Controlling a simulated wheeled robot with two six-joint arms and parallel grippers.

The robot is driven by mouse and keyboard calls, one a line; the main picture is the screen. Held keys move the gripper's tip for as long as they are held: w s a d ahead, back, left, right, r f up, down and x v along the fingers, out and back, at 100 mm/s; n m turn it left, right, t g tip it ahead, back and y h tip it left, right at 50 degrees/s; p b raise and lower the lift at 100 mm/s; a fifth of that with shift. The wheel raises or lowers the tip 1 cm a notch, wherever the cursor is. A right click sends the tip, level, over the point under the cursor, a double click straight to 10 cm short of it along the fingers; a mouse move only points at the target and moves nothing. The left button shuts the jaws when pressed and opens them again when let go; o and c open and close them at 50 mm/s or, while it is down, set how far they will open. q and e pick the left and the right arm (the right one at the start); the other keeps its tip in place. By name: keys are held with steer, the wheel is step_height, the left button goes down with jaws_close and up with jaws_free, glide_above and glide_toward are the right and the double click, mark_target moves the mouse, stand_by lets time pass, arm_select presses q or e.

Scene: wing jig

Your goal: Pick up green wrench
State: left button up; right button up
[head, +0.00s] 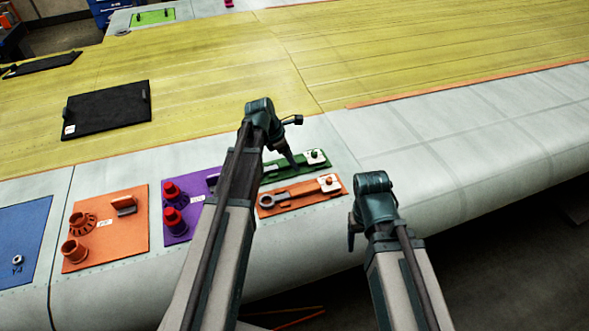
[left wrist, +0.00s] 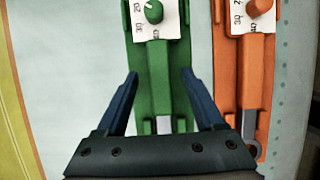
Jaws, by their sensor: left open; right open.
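The green wrench (left wrist: 160,75) lies on its green mat, with a white numbered label and a green knob at its far end in the left wrist view. In the head view it is partly hidden by my left arm, and its label end (head: 315,157) shows. My left gripper (left wrist: 160,95) is open, with one finger on each side of the wrench's long body and nothing held. In the head view the left gripper (head: 291,162) points down over the green mat. My right gripper (head: 352,236) is open and empty, off the panel's front edge.
An orange wrench (head: 300,196) on an orange mat lies close beside the green one. A purple mat (head: 180,233) with red parts and an orange mat (head: 138,233) with orange parts are to the left. A black board (head: 107,106) lies farther back. The grey panel to the right is clear.

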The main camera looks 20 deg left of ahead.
arm_select(q)
steer(key=shift+w+d+f, duration=0.1)
steer(key=shift+f, duration=0.25)
stand_by(0.3)
jaws_close()
stand_by(1.3)
